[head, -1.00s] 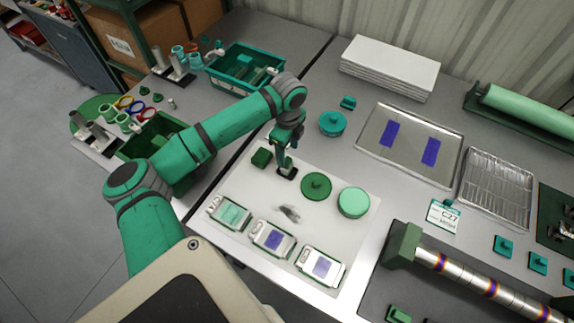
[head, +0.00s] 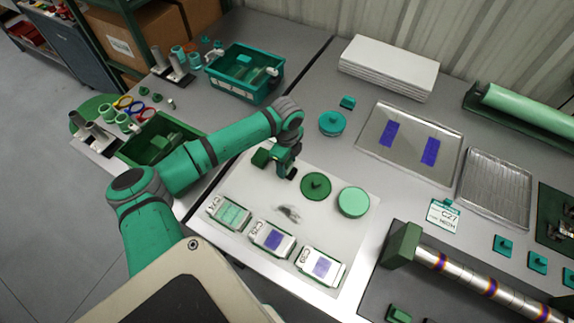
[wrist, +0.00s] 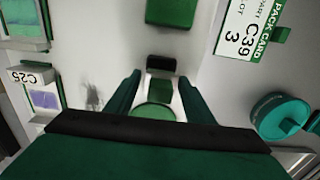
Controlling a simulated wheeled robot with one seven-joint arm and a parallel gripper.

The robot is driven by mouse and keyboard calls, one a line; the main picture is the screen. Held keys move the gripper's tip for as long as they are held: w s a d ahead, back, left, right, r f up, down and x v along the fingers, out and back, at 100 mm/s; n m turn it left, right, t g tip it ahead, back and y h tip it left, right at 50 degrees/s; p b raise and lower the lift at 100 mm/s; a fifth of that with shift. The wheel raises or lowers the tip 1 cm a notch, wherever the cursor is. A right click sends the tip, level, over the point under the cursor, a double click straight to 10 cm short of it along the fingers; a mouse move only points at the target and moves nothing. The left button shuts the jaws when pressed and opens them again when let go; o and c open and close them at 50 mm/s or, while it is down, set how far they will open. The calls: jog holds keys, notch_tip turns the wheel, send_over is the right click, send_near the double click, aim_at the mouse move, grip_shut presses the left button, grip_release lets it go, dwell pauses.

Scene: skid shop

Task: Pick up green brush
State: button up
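The green brush (wrist: 158,88) shows in the wrist view as a green piece with a black end block. It lies between the fingers of my gripper (wrist: 160,76), with pale gaps beside it near the fingertips. A rounded green part (wrist: 154,111) shows nearer the palm; I cannot tell whether it belongs to the brush. In the head view my gripper (head: 286,165) points down over the light mat, mostly hiding the brush; a small dark part (head: 291,174) shows at its tips. The fingers look open, and I see no clear contact.
A green block (head: 261,157) sits just left of my gripper. A dark green disc (head: 316,186) and light green disc (head: 353,202) lie close on the right. A teal lidded tin (head: 332,123) stands behind. Several labelled packs (head: 272,238) line the mat's front.

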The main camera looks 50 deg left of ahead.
jog(key=c, duration=0.8)
jog(key=shift+r, duration=0.15)
jog(key=shift+r, duration=0.65)
jog(key=s+d+r, duration=0.9)
jog(key=s+r, duration=0.1)
jog(key=r, duration=0.1)
jog(key=shift+s+r, duration=0.25)
jog(key=shift+s, duration=0.15)
